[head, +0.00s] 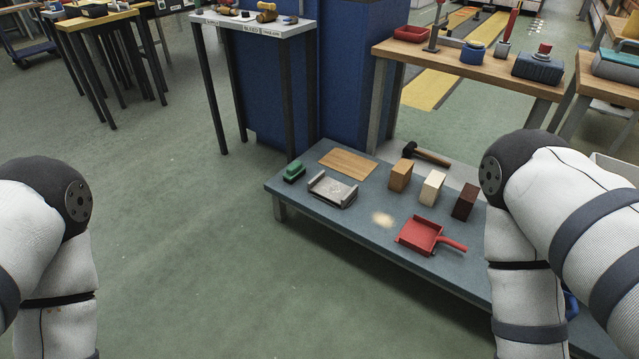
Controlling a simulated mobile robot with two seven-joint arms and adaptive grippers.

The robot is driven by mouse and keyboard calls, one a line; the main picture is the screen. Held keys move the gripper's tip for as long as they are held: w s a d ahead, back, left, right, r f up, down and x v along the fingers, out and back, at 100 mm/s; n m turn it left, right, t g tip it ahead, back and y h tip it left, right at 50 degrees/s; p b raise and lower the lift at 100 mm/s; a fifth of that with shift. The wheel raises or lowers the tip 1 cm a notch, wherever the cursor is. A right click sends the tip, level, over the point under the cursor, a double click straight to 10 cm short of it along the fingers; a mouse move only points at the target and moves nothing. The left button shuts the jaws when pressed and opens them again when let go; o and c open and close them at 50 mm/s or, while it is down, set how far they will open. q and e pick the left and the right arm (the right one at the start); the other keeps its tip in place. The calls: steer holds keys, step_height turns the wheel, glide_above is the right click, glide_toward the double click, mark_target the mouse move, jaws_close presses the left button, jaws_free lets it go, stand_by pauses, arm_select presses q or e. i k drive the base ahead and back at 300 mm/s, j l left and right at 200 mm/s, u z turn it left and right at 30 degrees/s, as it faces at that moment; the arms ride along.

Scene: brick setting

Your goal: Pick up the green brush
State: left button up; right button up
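A small green brush (294,169) with a dark underside lies at the far left corner of a low blue-grey table (330,226). It sits apart from the grey metal tray (333,190) to its right. My two arms show at the left and right edges of the head view. Both run down out of the picture, and neither gripper can be seen. Nothing in view touches the brush.
A blue pillar stands behind. Green floor left of the table is clear.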

mark_target(296, 170)
steer(key=i+l, duration=0.2)
steer(key=i, duration=0.5)
steer(key=i+l, duration=0.2)
steer(key=i, duration=0.5)
steer(key=i+l+z, duration=0.1)
steer(key=i, duration=0.6)
steer(key=l, duration=0.1)
